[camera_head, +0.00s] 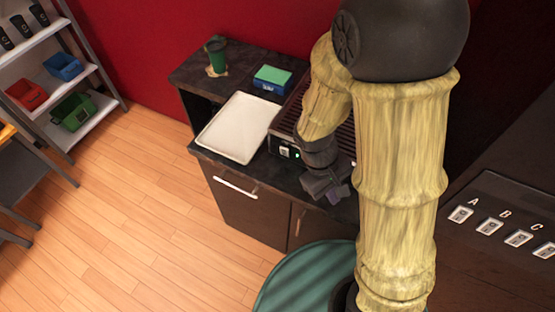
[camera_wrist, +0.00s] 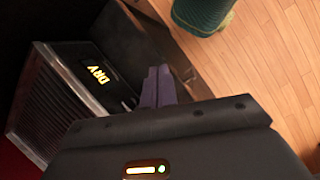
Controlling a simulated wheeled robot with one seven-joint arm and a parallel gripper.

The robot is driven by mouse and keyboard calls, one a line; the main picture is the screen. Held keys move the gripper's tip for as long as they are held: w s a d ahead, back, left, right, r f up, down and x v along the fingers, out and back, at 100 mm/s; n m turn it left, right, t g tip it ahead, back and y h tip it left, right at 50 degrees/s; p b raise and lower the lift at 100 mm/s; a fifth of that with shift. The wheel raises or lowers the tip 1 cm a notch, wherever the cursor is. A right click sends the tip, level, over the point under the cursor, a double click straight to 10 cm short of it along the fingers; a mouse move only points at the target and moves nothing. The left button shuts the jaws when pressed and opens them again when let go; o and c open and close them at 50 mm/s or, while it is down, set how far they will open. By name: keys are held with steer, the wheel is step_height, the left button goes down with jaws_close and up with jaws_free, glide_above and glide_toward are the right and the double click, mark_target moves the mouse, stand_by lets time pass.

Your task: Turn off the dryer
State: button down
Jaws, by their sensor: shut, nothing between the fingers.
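The dryer (camera_head: 285,127) is a dark box with a slatted top on the counter, partly hidden behind my arm. Its front has a small pale switch (camera_head: 285,152) with a green glow beside it. In the wrist view the dryer (camera_wrist: 45,95) is at the left, with slats and lit yellow "DRY" letters (camera_wrist: 96,77); I cannot make out the switch there. My gripper (camera_head: 338,194) is at the counter's front edge, right of and in front of the switch, apart from it. Its purple fingers (camera_wrist: 158,84) are shut and empty.
A white tray (camera_head: 235,127) lies left of the dryer. A green-topped blue box (camera_head: 271,80) and a green cup (camera_head: 217,57) stand behind it. A round teal object (camera_head: 300,280) stands below the counter front. Labelled switches (camera_head: 489,227) are at the right.

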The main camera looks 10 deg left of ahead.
mark_target(282, 150)
steer(key=a+f+n+t+h+b, duration=0.3)
steer(key=a+f+n+t+h, duration=0.2)
steer(key=f+n+h, duration=0.45)
steer(key=a+n+t+y+b, duration=0.2)
steer(key=a+n+t+y, duration=0.4)
steer(key=a+n+t, duration=0.8)
steer(key=shift+w+a+r+t, duration=0.2)
steer(key=shift+a+r+t, duration=0.1)
steer(key=shift+r+t, duration=0.15)
steer(key=shift+w, duration=0.1)
steer(key=p+x, duration=0.3)
steer(key=x, duration=0.9)
steer(key=shift+w+d+r+p, duration=0.1)
steer(key=shift+w+r+p, duration=0.1)
steer(key=shift+p, duration=0.15)
steer(key=shift+w+d, duration=0.2)
steer(key=shift+w, duration=0.45)
